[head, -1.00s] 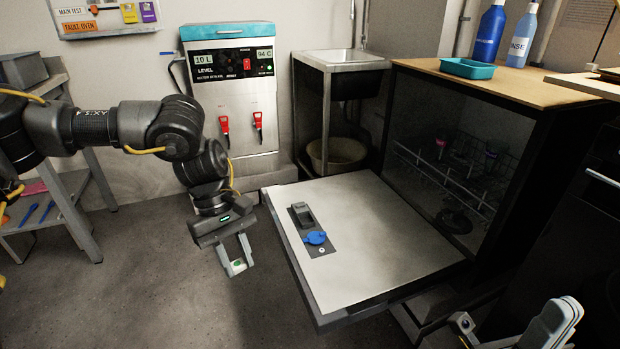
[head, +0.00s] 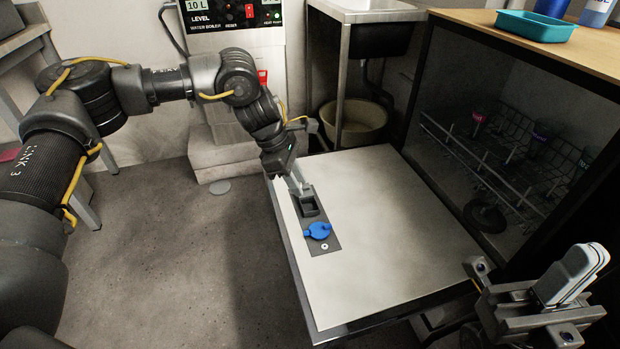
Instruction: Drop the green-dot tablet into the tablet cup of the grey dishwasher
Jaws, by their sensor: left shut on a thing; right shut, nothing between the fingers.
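The dishwasher door (head: 400,235) lies folded down flat, its pale inner panel facing up. The tablet cup (head: 309,207) is a dark open recess in the dispenser near the door's left edge, beside a blue round cap (head: 318,231). My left gripper (head: 300,187) reaches down at the cup's far edge, shut. The green-dot tablet cannot be made out now; the fingers and the small scale hide it. I cannot tell whether the fingertips touch the cup. My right gripper (head: 572,273) is at the lower right, shut and empty, beyond the door's right front corner.
The dishwasher's dark interior with a wire rack (head: 500,160) opens right of the door. A teal tray (head: 536,26) and blue bottles stand on the wooden top. A water boiler (head: 235,50) and a sink (head: 365,25) stand behind. Most of the door panel is clear.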

